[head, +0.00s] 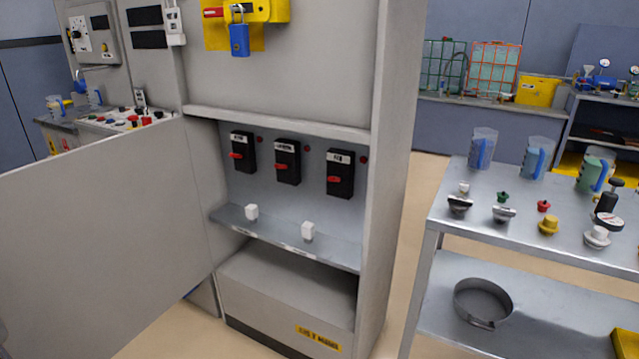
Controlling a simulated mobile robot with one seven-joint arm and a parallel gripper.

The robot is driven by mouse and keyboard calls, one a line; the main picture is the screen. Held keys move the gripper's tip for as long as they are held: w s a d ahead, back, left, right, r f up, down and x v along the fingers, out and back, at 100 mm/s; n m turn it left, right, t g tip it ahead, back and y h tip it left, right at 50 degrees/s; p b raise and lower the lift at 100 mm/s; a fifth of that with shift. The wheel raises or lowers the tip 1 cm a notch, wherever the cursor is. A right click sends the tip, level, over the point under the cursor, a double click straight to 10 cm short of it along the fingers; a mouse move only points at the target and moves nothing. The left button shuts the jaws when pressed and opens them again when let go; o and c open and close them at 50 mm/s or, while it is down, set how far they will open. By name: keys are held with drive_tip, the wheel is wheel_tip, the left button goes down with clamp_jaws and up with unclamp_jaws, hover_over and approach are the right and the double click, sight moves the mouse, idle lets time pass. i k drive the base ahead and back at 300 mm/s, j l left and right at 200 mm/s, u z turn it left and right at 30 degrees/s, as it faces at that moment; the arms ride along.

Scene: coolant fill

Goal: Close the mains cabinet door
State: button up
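The mains cabinet (395,160) stands in the middle of the head view. Its grey door (90,235) is swung wide open to the left, and its near part runs out of the picture's left edge. Inside the open compartment are three black switches with red handles: the left one (243,140), the middle one (288,172) and the right one (341,185). My gripper is not in view.
A blue padlock (239,40) hangs on a yellow plate above the compartment. A metal table (470,225) with jugs and several caps stands at right, a round pan (483,301) on its lower shelf. Floor shows between cabinet and table.

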sight(99, 240)
drive_tip(key=i+j+u, duration=0.2)
drive_tip(key=j+u, duration=0.25)
drive_tip(key=i+j+u, duration=0.4)
drive_tip(key=k+j, duration=0.05)
drive_tip(key=k, duration=0.05)
